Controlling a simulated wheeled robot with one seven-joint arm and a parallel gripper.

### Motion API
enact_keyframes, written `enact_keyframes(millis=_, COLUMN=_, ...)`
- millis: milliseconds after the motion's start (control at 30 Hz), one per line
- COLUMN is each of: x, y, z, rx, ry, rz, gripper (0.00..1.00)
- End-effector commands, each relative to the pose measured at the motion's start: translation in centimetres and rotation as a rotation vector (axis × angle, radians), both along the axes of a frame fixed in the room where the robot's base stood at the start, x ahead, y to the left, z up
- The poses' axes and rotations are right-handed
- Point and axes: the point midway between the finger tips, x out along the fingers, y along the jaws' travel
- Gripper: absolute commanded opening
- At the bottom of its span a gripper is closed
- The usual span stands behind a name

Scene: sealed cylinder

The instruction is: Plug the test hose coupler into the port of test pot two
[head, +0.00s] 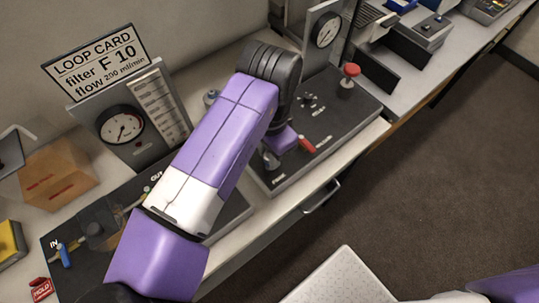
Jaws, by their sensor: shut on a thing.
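My arm reaches across the picture, and its black wrist bends down over the dark right-hand panel (334,130). The purple end with my gripper (272,158) is low over the left part of this panel, mostly hidden behind my forearm. It is shut; what it holds, taken as the test hose coupler, cannot be made out. A red lever (306,145) is just right of it. Test pot two and its port cannot be picked out; my arm covers the area between the panels.
A loop card (96,62) stands above a gauge (123,127) and flow tube. The left panel (75,260) has a blue-handled valve (65,257). A red knob (350,72) and second gauge (326,30) are at right. A cardboard box (58,175) is far left. Floor is clear right.

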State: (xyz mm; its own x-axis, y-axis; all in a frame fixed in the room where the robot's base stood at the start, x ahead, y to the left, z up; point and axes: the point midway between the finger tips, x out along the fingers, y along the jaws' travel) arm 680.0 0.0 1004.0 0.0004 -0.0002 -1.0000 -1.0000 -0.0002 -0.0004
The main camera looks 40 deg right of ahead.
Motion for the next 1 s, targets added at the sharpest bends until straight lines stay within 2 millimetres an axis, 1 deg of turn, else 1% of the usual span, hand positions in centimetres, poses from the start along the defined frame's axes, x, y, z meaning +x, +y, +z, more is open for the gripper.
enact_keyframes(millis=33, x=0.0, y=0.0, z=0.4, rx=0.000, ry=0.000, rz=0.000, gripper=0.00)
enact_keyframes(millis=1000, x=0.0, y=0.0, z=3.8, rx=0.000, ry=0.000, rz=0.000, gripper=0.00)
